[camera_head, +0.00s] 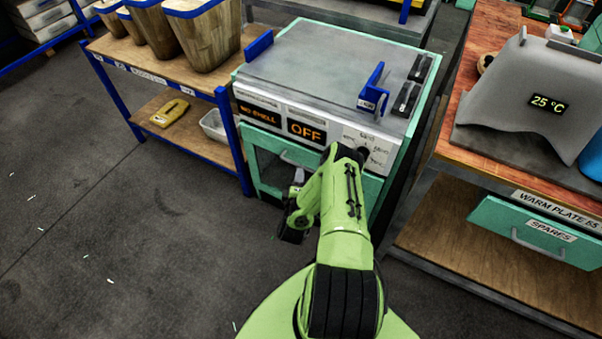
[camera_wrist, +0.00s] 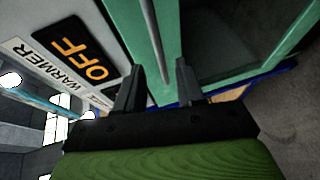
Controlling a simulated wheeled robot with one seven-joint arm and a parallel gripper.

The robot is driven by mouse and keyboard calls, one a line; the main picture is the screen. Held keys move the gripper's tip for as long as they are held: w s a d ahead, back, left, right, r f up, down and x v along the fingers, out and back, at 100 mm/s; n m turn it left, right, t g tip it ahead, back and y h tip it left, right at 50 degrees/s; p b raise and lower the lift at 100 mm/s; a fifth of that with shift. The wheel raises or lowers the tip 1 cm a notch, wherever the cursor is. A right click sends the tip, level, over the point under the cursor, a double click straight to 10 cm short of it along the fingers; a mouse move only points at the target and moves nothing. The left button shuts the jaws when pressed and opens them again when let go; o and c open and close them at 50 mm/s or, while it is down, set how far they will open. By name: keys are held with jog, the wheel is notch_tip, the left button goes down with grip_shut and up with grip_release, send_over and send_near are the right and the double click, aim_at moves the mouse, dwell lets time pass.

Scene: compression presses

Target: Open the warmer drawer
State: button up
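The warmer is a teal cabinet with a grey top (camera_head: 335,55) and a front panel reading "NO SHELL" and "OFF" (camera_head: 306,131). The "WARMER" label (camera_wrist: 34,62) and the "OFF" display (camera_wrist: 82,58) also show in the wrist view. Below the panel is the teal drawer front (camera_head: 262,139) with a grey bar handle (camera_head: 291,158), partly hidden by my arm. In the wrist view the handle (camera_wrist: 152,35) runs between my two fingers. My gripper (camera_wrist: 158,68) is open around it, with a visible gap on both sides. The drawer looks shut.
A blue-framed bench (camera_head: 160,72) with wooden bins stands left of the warmer. A wooden bench (camera_head: 475,147) on the right holds a grey device reading 25 °C, with a teal "SPARES" drawer (camera_head: 535,232) below.

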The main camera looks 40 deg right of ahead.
aim_at(301, 166)
jog(key=b+x, duration=0.2)
jog(key=x, duration=0.4)
jog(key=shift+w+d+f, duration=0.1)
jog(key=shift+w+d, duration=0.15)
grip_shut()
